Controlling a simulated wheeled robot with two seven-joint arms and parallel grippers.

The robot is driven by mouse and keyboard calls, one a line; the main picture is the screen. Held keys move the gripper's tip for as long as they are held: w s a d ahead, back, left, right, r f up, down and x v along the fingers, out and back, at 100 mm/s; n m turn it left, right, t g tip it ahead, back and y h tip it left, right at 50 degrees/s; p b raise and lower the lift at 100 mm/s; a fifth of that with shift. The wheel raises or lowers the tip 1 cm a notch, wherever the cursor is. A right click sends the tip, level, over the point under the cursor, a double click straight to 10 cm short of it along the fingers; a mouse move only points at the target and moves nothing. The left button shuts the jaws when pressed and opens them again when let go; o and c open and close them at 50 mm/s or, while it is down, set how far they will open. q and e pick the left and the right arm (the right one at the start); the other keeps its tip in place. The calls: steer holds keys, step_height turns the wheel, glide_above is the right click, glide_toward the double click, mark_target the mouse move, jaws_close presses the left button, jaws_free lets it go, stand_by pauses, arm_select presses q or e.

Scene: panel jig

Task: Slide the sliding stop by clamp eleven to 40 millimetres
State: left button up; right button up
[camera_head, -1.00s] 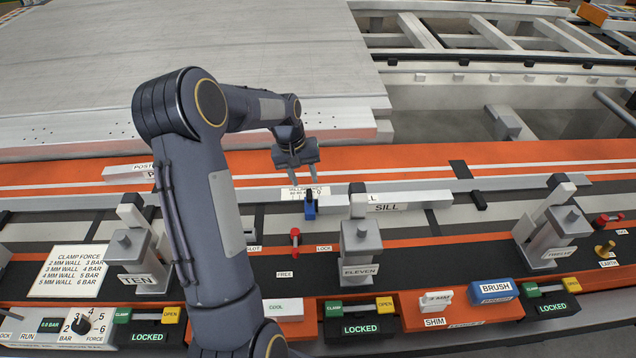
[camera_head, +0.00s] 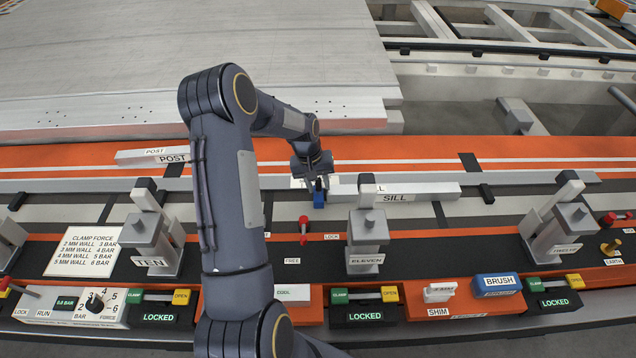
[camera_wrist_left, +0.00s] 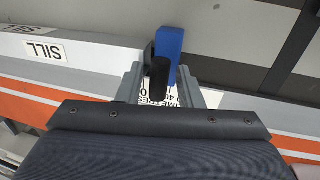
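The sliding stop is a blue block (camera_head: 319,200) with a black knob, on the rail behind and left of clamp eleven (camera_head: 367,240). My left gripper (camera_head: 320,183) is over the stop, pointing down. In the left wrist view the black knob (camera_wrist_left: 160,80) stands between the two grey fingers (camera_wrist_left: 158,84), which look apart with small gaps beside it. The blue block also shows there (camera_wrist_left: 170,48), just beyond the fingertips. A white millimetre scale plate (camera_wrist_left: 158,98) shows partly behind the knob; the gripper hides most of its markings. My right gripper is not in view.
A red lever (camera_head: 303,228) stands between the FREE and LOCK labels, in front of the stop. The sill bar (camera_head: 430,191) lies just right of the stop, the post bar (camera_head: 150,159) farther left. Clamp ten (camera_head: 152,240) stands left, beyond my arm.

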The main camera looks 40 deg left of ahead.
arm_select(q)
jaws_close()
steer(key=shift+s+a+f+b, duration=0.1)
steer(key=shift+s+a+b, duration=0.5)
steer(key=shift+a, duration=0.2)
steer(key=shift+s, duration=0.15)
steer(key=shift+o, duration=0.9)
jaws_free()
step_height(320, 180, up, 8)
steer(key=a, duration=0.1)
steer(key=shift+s+a+b, duration=0.15)
steer(key=shift+s+b, duration=0.3)
steer(key=shift+s+f, duration=0.1)
